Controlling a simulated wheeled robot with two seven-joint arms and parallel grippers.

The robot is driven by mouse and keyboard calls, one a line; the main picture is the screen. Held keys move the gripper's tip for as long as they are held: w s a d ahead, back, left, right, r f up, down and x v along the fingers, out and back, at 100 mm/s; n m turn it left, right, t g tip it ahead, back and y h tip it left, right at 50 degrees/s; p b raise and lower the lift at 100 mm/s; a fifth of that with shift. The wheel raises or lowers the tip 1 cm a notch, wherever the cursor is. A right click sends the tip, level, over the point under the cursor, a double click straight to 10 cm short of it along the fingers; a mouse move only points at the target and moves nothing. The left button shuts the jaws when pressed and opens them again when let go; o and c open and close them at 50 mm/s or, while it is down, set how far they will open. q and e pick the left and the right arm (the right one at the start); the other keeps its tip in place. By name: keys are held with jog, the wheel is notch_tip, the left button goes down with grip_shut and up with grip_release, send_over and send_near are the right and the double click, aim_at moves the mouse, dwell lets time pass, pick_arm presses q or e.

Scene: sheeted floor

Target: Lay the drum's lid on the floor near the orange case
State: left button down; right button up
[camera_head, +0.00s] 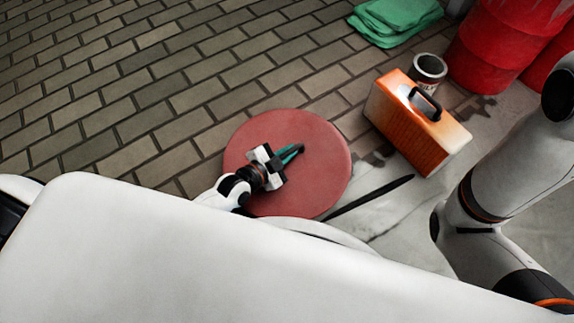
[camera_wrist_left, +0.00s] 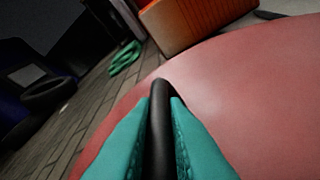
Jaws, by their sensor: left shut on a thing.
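The drum's lid (camera_head: 325,165) is a round, flat red disc, seen in the head view low in front of me, left of the orange case. My left gripper (camera_head: 292,152) is over the lid, its teal fingers shut on the lid's dark handle. In the left wrist view the black handle (camera_wrist_left: 160,130) runs between the teal fingers, with the red lid (camera_wrist_left: 235,95) behind it. The orange case (camera_head: 408,125) stands upright on the floor with a dark handle on top. I cannot tell whether the lid touches the floor. My right gripper is not in view.
An open paint can (camera_head: 429,70) stands behind the case. Red drums (camera_head: 490,50) stand at the upper right. A folded green cloth (camera_head: 395,20) lies at the top. A dark rod (camera_head: 372,195) lies right of the lid. The brick floor (camera_head: 130,90) at the left is clear.

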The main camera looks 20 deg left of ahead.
pick_arm(q)
jog(key=shift+w+f+b, duration=0.1)
jog(key=shift+f+b, duration=1.5)
jog(key=shift+f, duration=0.45)
jog(key=shift+f, duration=0.2)
jog(key=c, duration=1.5)
grip_release()
jog(key=shift+o, duration=0.2)
jog(key=shift+r, duration=0.15)
jog(key=p+v, duration=0.7)
jog(key=v, duration=0.4)
jog(key=shift+s+a, duration=0.2)
jog(key=shift+s, duration=0.3)
